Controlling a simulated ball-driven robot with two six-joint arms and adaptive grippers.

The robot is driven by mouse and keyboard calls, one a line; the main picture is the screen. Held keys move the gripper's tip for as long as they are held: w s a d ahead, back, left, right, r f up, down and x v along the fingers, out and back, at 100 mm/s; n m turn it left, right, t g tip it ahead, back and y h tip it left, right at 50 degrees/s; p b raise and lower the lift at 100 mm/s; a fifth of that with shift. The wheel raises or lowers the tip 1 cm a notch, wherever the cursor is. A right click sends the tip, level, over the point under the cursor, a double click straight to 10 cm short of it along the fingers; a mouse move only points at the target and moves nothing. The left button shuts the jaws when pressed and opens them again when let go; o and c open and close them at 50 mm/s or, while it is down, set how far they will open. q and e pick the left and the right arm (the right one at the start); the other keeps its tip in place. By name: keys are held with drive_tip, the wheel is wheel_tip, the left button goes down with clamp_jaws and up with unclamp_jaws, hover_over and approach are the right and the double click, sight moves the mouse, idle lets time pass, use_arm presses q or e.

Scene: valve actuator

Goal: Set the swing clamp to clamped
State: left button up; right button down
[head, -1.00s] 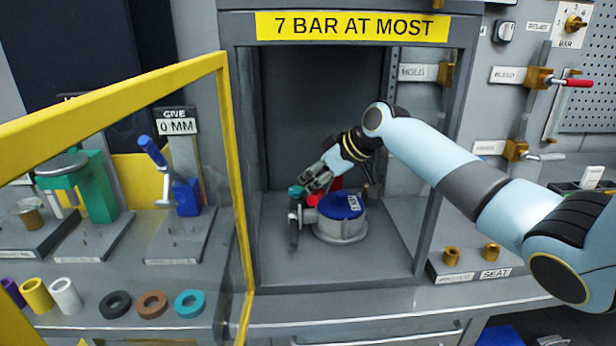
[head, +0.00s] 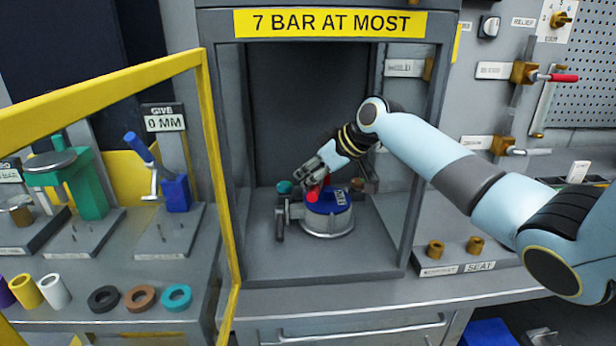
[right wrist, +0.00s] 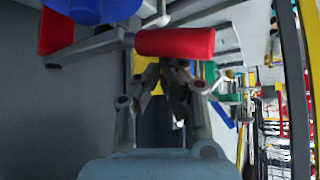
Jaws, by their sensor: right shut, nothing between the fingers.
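The clamp fixture stands on the floor of the grey cabinet in the head view: a round grey body (head: 322,226) with a blue top (head: 327,201) carrying a small label. A red handle (head: 313,192) shows at its back left and appears as a red cylinder (right wrist: 175,42) in the right wrist view. My right gripper (head: 311,176) is at the red handle, above and behind the fixture. In the right wrist view its fingers (right wrist: 166,72) are shut and empty, close to the cylinder's underside; I cannot tell whether they touch. My left gripper is not in view.
The cabinet's grey frame (head: 411,150) surrounds my right arm's reach. A yellow-edged door (head: 215,150) stands open at left. Left of it are a blue-levered stand (head: 176,193), a green press (head: 91,196) and several rings. Two brass pieces (head: 455,247) stand outside at right.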

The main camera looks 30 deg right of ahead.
wheel_tip(320, 180, up, 10)
idle(0.4)
drive_tip(key=shift+f, duration=0.2)
